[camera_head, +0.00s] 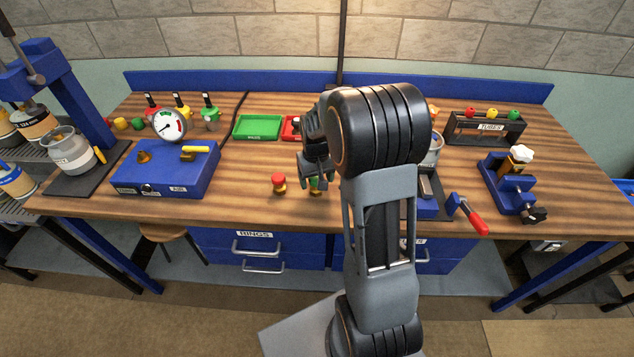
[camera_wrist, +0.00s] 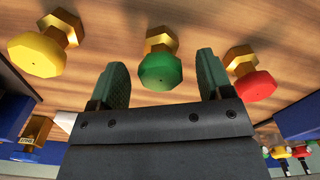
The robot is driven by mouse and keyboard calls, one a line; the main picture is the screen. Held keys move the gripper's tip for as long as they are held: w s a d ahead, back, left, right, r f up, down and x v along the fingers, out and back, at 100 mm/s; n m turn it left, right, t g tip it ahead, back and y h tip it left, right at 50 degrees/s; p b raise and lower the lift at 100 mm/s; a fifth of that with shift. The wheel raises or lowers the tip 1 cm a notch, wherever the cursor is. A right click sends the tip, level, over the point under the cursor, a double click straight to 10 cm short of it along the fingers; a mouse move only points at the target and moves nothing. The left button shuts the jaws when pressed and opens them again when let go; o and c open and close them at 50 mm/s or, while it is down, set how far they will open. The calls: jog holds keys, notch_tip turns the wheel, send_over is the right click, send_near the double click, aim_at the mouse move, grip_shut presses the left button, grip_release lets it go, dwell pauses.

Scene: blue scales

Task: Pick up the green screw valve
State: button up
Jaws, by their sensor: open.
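The green screw valve (camera_wrist: 160,69) has a green faceted knob on a brass-coloured stem. It is in the middle of the wrist view, between the two fingers of my gripper (camera_wrist: 163,80), with a gap visible on both sides. My gripper is open and empty. In the head view my gripper (camera_head: 316,172) is just above the green valve (camera_head: 315,188), which stands on the wooden bench and is partly hidden by the fingers. A red valve (camera_wrist: 249,79) and a yellow valve (camera_wrist: 42,50) flank it in the wrist view. The red valve (camera_head: 279,183) also shows in the head view; the yellow one is hidden there.
A blue box with a gauge (camera_head: 165,175) stands on the bench (camera_head: 240,205) at left. A green tray (camera_head: 258,127) lies behind. At right are a blue vise-like fixture (camera_head: 508,180), a red-handled tool (camera_head: 470,216) and a tube rack (camera_head: 487,128). Bench left of the red valve is clear.

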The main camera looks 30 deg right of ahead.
jog(key=shift+f, duration=0.85)
jog(key=c, duration=1)
jog(key=shift+c, duration=0.5)
jog(key=shift+r, duration=0.15)
